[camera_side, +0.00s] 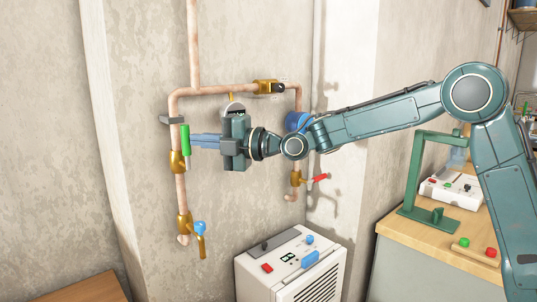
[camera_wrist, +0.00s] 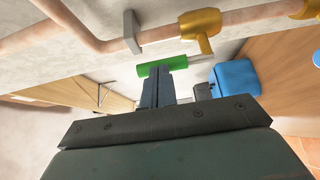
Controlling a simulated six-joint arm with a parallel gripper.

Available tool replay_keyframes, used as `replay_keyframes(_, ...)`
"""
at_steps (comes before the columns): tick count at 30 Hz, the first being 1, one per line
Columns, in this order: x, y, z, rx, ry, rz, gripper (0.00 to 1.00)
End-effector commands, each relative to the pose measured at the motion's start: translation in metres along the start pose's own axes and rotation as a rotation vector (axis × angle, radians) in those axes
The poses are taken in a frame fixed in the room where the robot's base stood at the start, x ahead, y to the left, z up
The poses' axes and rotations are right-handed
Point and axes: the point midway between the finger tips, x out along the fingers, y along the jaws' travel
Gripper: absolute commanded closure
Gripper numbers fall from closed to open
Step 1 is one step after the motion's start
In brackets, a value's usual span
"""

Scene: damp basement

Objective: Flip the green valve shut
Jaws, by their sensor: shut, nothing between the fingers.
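The green valve's handle (camera_side: 186,140) stands upright along the left vertical copper pipe, above its brass body (camera_side: 178,162). In the wrist view the green handle (camera_wrist: 176,63) lies across the picture just past my fingertips, with the brass body (camera_wrist: 203,30) above and to the right. My gripper (camera_side: 193,140) is shut and empty, reaching in level from the right. Its fingertips are at the handle's right side in the side view. The wrist view also shows my fingers (camera_wrist: 158,74) together at the handle, partly covering its lower edge. I cannot tell whether they touch it.
A grey bracket (camera_side: 171,120) sits on the pipe above the handle. A blue-handled valve (camera_side: 199,229) is lower on the same pipe; a red-handled one (camera_side: 319,178) is on the right pipe. A white machine (camera_side: 291,268) stands below. A bench (camera_side: 452,245) is at right.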

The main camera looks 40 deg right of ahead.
Motion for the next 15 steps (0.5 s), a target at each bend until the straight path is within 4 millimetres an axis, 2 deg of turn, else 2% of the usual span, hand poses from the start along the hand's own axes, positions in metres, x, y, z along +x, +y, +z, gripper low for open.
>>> replay_keyframes(15, 0.0019, 0.0012, -0.003, -0.047, 0.001, -0.032, 1.0)
